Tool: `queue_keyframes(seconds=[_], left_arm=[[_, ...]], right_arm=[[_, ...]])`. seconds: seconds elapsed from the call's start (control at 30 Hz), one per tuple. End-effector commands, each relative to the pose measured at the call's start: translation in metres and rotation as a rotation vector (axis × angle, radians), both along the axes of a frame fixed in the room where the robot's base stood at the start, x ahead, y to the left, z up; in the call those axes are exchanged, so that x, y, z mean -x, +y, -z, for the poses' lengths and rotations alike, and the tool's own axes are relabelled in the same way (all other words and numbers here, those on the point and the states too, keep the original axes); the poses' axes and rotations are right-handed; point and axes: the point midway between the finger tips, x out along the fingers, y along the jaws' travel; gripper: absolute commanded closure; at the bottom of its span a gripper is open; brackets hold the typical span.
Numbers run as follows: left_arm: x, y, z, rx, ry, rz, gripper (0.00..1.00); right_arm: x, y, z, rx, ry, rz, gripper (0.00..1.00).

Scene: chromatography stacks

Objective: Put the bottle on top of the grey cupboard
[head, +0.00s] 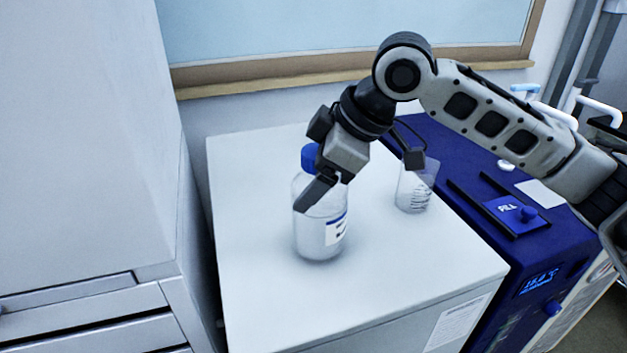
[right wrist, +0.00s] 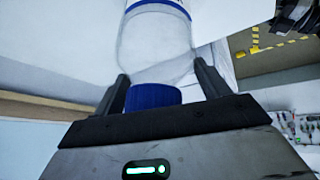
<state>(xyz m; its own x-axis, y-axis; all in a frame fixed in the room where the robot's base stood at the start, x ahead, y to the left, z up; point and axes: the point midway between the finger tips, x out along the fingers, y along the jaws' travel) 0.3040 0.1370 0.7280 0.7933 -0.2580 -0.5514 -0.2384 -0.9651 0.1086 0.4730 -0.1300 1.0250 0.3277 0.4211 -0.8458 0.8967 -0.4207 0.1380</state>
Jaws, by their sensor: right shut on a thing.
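The bottle (head: 312,237) is clear with a blue cap and a white label. It is upright over the top of the light grey cupboard (head: 255,305), and its base appears to rest there, with a faint shadow around it. My right gripper (head: 318,192) is shut on the bottle near its neck and shoulder, reaching in from above and behind. In the right wrist view the blue cap (right wrist: 153,96) sits between the two fingers, with the clear body (right wrist: 155,45) beyond. My left gripper is not in view.
A clear beaker (head: 414,190) stands right of the bottle. A dark blue device (head: 560,235) with a display adjoins the cupboard on the right. A tall pale cabinet (head: 85,130) with drawers rises at left. The cupboard's front left top is clear.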

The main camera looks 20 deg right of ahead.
Motion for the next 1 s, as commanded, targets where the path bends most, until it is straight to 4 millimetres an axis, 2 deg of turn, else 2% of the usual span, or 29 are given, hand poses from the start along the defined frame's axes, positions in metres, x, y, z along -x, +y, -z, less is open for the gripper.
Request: queue_keyframes(seconds=[0.1, 0.43, 0.47, 0.5, 0.83, 1.0], left_arm=[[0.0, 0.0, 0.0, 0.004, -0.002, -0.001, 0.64], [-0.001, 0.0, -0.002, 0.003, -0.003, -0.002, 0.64], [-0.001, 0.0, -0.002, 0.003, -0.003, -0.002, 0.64], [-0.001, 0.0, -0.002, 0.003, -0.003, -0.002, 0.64], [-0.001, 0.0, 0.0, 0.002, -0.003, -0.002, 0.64], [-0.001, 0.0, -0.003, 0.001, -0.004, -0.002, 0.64]], right_arm=[[-0.001, 0.0, 0.01, -0.003, -0.006, 0.001, 0.96], [-0.001, 0.0, 0.012, -0.004, -0.006, 0.0, 0.96], [0.0, 0.0, 0.014, -0.001, -0.001, 0.0, 0.17], [0.0, 0.0, 0.014, -0.001, -0.001, 0.0, 0.06], [0.0, 0.0, 0.012, 0.0, -0.002, 0.001, 0.04], [0.005, -0.009, -0.006, -0.001, -0.003, 0.003, 0.04]])
